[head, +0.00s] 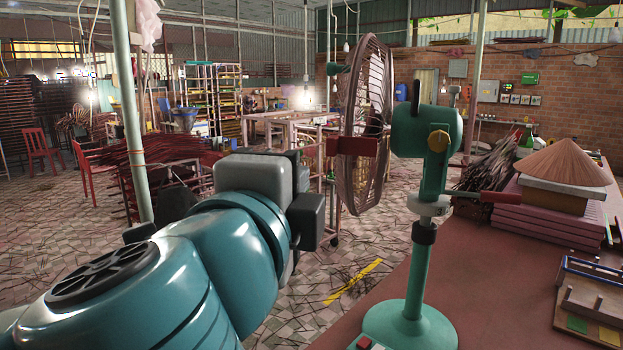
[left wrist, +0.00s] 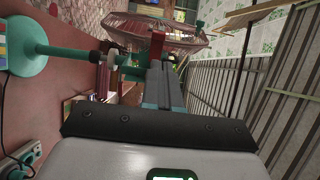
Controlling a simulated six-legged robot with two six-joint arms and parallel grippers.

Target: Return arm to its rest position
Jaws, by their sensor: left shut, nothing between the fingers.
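My left arm (head: 215,245) reaches in from the lower left of the head view, teal with a grey wrist block. Its fingers are hidden there behind the wrist. In the left wrist view, my left gripper (left wrist: 160,72) is shut and empty, its fingers lined up in front of the fan's cage. I cannot tell from the views how far apart the fingers and fan are. My right gripper is not in view.
A teal fan (head: 437,140) with a round wire cage stands on the reddish table (head: 455,285) at right. A conical hat (head: 565,163) and a blue-rimmed tray (head: 592,268) are on the table. Tiled floor (head: 100,235) lies beyond my arm.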

